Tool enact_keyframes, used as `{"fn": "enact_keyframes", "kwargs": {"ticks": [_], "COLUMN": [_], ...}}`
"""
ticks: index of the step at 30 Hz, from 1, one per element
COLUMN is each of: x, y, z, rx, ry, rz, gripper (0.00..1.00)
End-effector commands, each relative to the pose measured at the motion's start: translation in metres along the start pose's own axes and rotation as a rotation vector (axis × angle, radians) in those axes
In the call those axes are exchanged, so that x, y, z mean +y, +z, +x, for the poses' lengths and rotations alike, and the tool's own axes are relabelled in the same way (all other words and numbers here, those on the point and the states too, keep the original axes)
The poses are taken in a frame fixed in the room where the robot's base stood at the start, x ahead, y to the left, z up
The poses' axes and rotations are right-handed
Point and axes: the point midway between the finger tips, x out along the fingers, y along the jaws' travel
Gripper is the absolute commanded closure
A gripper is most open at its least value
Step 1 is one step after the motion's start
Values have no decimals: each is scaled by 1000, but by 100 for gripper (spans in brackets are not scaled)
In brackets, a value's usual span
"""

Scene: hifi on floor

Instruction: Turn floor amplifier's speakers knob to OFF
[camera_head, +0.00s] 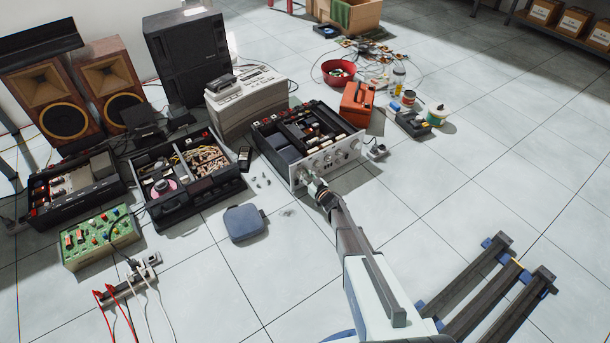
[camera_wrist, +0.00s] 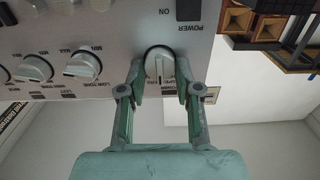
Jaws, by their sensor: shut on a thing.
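The floor amplifier (camera_head: 335,158) stands open-topped on the tiles in the head view, its silver front panel facing my arm. In the wrist view its panel (camera_wrist: 110,32) appears upside down, with POWER and ON lettering beside a dark power button (camera_wrist: 188,10). The speakers knob (camera_wrist: 159,66) is a round silver knob below the power button in that view; its label is mostly hidden by my fingers. My gripper (camera_wrist: 160,86) is at the panel with one finger on each side of this knob, shut on it. In the head view my gripper (camera_head: 318,190) meets the panel's left part.
Low tone knob (camera_wrist: 82,66) and another tone knob (camera_wrist: 33,68) sit left of my fingers in the wrist view. An orange toolbox (camera_head: 357,103) stands behind.

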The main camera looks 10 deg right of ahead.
Motion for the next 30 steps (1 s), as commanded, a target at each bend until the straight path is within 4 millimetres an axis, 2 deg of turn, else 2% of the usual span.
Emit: {"fn": "enact_keyframes", "kwargs": {"ticks": [15, 30], "x": [-2, -3], "y": [1, 1], "z": [1, 2], "rx": [0, 0], "ry": [0, 0], "rz": [-421, -549], "gripper": [100, 100]}}
